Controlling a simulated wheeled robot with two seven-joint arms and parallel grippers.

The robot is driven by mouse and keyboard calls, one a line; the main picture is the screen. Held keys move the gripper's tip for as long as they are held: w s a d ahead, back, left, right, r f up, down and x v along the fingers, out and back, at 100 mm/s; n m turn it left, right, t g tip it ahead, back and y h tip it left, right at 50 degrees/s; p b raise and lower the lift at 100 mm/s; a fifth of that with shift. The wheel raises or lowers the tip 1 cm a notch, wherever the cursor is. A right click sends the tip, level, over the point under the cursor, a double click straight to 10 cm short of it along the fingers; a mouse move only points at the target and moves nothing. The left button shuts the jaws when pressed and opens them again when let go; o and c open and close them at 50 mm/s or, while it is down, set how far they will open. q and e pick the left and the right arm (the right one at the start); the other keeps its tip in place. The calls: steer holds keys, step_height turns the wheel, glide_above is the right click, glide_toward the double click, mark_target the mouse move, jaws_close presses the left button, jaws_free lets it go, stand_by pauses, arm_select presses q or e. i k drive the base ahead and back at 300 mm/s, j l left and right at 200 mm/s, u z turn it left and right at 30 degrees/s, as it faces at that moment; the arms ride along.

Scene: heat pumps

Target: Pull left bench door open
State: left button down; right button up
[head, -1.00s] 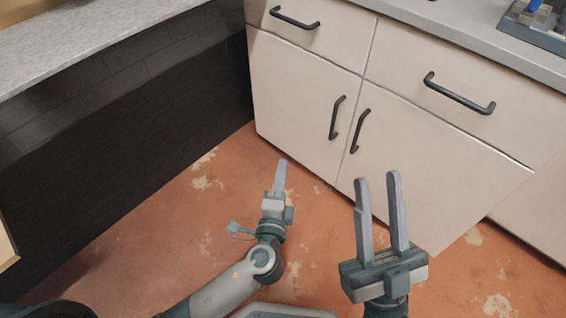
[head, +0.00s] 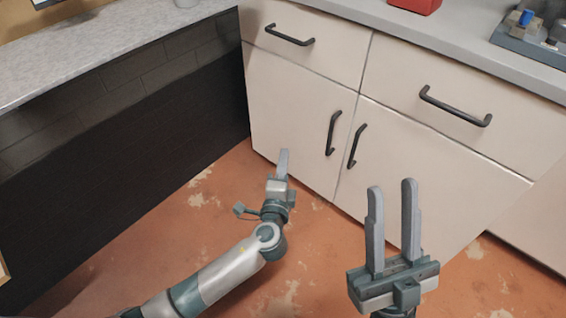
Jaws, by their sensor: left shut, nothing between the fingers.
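The left bench door (head: 288,112) is a cream cabinet door at the centre left, and it is closed. Its black vertical handle (head: 333,133) is near its right edge. My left gripper (head: 283,154) is shut and empty in front of the lower part of this door, left of and below the handle. My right gripper (head: 392,188) is open and empty in front of the right door (head: 440,170), with its fingers pointing up. The right door is closed too and has its own black handle (head: 357,146).
Two closed drawers with black handles, left (head: 289,36) and right (head: 455,105), sit above the doors. A grey countertop (head: 455,42) carries a red object (head: 415,5) and a grey device (head: 535,38). A dark wall (head: 120,130) stands left. The worn orange floor (head: 190,240) is clear.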

mark_target(292, 107)
steer(key=k+l, duration=0.3)
steer(key=z, duration=0.35)
steer(key=l+z, duration=0.1)
steer(key=z, duration=0.25)
steer(key=i+z, duration=0.1)
steer(key=z, duration=0.25)
